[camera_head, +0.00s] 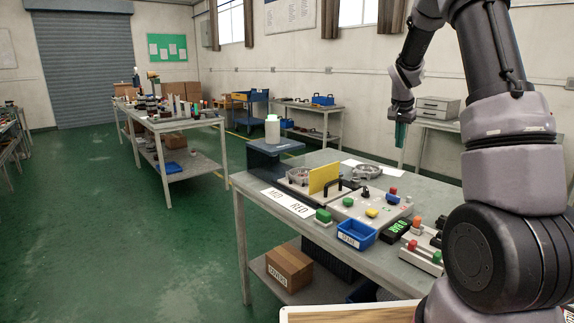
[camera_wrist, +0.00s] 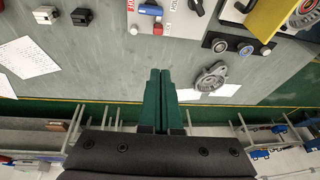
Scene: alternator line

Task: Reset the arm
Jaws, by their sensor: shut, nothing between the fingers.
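My arm (camera_head: 520,150) rises at the right of the head view and bends over the workbench. My gripper (camera_head: 401,135) hangs pointing down above the far right part of the workbench (camera_head: 415,188). In the wrist view its two green fingers (camera_wrist: 160,98) lie side by side, shut with nothing between them. The gripper is well above the bench top and touches nothing there.
The bench holds a yellow plate (camera_head: 324,178), a blue bin (camera_head: 356,235), a control box (camera_head: 370,207) with coloured buttons, and a round metal part (camera_head: 367,172). Green floor (camera_head: 130,240) is open at the left.

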